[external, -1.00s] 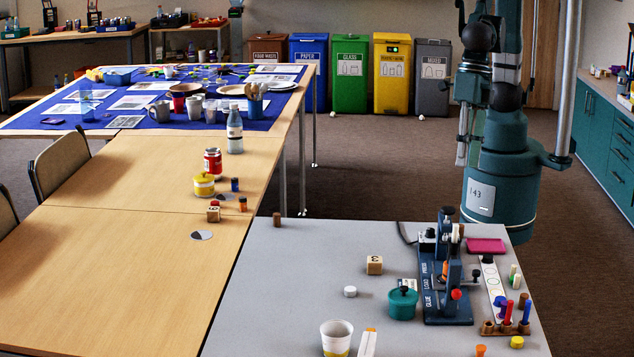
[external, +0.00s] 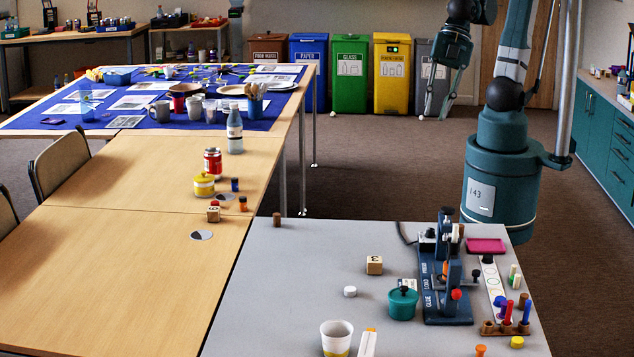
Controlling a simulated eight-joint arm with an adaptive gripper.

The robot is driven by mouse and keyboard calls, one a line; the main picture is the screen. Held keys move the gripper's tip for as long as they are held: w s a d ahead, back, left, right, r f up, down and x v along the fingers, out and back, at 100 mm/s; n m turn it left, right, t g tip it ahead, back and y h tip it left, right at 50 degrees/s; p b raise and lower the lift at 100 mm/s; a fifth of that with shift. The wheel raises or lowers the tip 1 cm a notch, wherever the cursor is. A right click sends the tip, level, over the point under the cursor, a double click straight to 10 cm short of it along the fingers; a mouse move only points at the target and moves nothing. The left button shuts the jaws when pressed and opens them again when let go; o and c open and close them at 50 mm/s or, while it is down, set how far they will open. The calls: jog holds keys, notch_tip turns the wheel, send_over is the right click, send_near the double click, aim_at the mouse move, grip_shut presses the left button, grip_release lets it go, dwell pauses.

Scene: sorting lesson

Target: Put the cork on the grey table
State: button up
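A small brown cylinder that looks like the cork (external: 277,219) stands upright on the grey table (external: 290,275), near its far left corner. Another small brown cylinder (external: 523,300) is by the pen rack at the table's right side; I cannot tell whether it is cork. My gripper (external: 434,116) is high in the upper right, in front of the grey and yellow bins and well away from the table.
A blue press (external: 447,295), a teal lidded pot (external: 402,304), a wooden number block (external: 374,265), a white cup (external: 336,338) and a pink pad (external: 486,246) stand on the grey table. Its left middle is clear. A wooden table (external: 130,270) adjoins on the left.

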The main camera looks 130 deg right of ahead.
jog(key=s+d+m+t+h, duration=0.1)
jog(key=s+d+m+t, duration=0.1)
jog(key=s+d+m, duration=0.6)
jog(key=shift+s+d+f+m, duration=0.3)
jog(key=shift+s+d, duration=0.1)
jog(key=shift+d, duration=0.15)
